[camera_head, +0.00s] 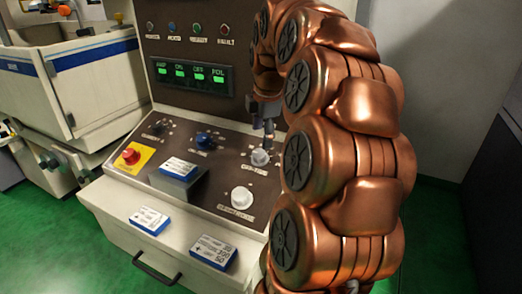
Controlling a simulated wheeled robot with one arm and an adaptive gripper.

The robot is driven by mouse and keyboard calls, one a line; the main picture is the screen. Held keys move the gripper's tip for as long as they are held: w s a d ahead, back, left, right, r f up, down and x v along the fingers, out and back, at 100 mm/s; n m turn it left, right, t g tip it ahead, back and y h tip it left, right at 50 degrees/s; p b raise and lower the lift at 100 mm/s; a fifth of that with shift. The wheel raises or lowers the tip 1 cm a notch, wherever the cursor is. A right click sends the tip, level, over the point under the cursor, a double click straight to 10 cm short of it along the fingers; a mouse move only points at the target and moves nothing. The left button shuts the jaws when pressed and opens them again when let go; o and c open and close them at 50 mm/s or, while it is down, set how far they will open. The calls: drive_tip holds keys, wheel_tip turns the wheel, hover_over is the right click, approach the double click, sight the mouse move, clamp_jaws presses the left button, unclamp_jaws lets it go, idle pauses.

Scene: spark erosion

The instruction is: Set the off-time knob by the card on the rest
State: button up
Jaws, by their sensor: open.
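The off-time knob (260,157) is a small pale knob on the dark sloped panel, with a label below it that is hard to read. My gripper (268,136) is open and points down just above this knob; I cannot tell whether it touches it. My copper arm arches over from the right and hides the panel's right side. A blue and white card (179,167) lies on the grey rest (182,186) at the panel's front. Its print is too small to read.
A blue knob (204,139), a dark knob (158,128), a larger white knob (242,197) and a red button (130,155) sit nearby. Two more cards (149,219) (213,251) lie on the front ledge. A display (190,74) with green readouts stands behind.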

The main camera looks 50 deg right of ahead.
sight(260, 152)
drive_tip(key=shift+p+x, duration=1.05)
drive_tip(key=shift+x, duration=2.8)
drive_tip(key=shift+d, duration=0.1)
drive_tip(key=c, duration=1.1)
